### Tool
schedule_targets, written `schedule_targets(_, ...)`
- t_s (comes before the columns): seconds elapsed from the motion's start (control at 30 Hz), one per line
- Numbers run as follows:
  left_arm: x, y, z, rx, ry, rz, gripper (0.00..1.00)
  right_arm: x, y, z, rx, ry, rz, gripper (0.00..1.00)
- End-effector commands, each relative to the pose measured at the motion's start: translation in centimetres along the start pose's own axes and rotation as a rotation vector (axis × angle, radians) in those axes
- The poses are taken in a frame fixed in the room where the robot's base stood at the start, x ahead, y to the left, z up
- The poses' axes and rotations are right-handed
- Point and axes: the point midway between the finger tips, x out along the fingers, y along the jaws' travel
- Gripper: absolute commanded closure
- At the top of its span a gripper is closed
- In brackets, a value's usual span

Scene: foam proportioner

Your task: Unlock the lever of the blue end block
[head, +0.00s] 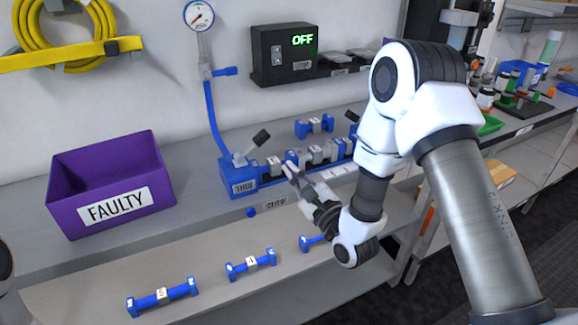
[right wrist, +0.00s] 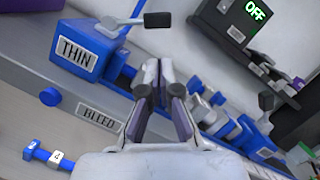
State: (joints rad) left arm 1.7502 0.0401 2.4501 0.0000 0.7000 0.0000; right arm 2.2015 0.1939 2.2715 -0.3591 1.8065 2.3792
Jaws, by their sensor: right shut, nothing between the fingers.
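The blue end block (head: 235,176) labelled THIN stands at the left end of the proportioner; it also shows at upper left in the right wrist view (right wrist: 88,52). Its grey lever with a black handle (head: 261,138) sits on top, the handle pointing up and right; it also shows in that view (right wrist: 158,19). A second blue end block (right wrist: 257,138) with a black-handled lever (right wrist: 266,102) is at the right end, partly hidden by my arm in the head view. My right gripper (head: 288,169) is shut and empty, in front of the row between the blocks, apart from the THIN lever.
A purple FAULTY bin (head: 112,185) stands at the left. Several blue cartridges, one here (head: 251,264), lie on the lower front shelf. A blue pipe (head: 213,118) with a gauge (head: 199,16) rises behind the THIN block. A black box (head: 284,53) reads OFF.

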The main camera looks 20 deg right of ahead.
Motion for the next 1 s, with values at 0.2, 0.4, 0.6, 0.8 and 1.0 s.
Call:
schedule_targets(0.2,-0.9,0.0,0.0,0.000,0.000,0.000,0.60,4.5,-0.1,0.2,-0.002,-0.004,-0.001,1.00)
schedule_targets(0.4,-1.2,0.0,0.0,0.000,0.000,0.000,0.60,7.4,0.0,0.1,-0.001,-0.001,0.000,1.00)
schedule_targets(0.6,-1.2,0.0,0.0,0.000,0.000,0.000,0.60,8.0,0.0,0.0,0.000,0.000,0.000,1.00)
schedule_targets(0.8,-1.2,0.0,0.0,0.000,0.000,0.000,0.60,7.9,0.0,0.0,0.000,0.000,0.000,1.00)
schedule_targets(1.0,-1.3,0.0,0.0,0.000,0.000,0.000,0.60,8.3,-0.1,0.1,-0.034,0.000,0.008,1.00)
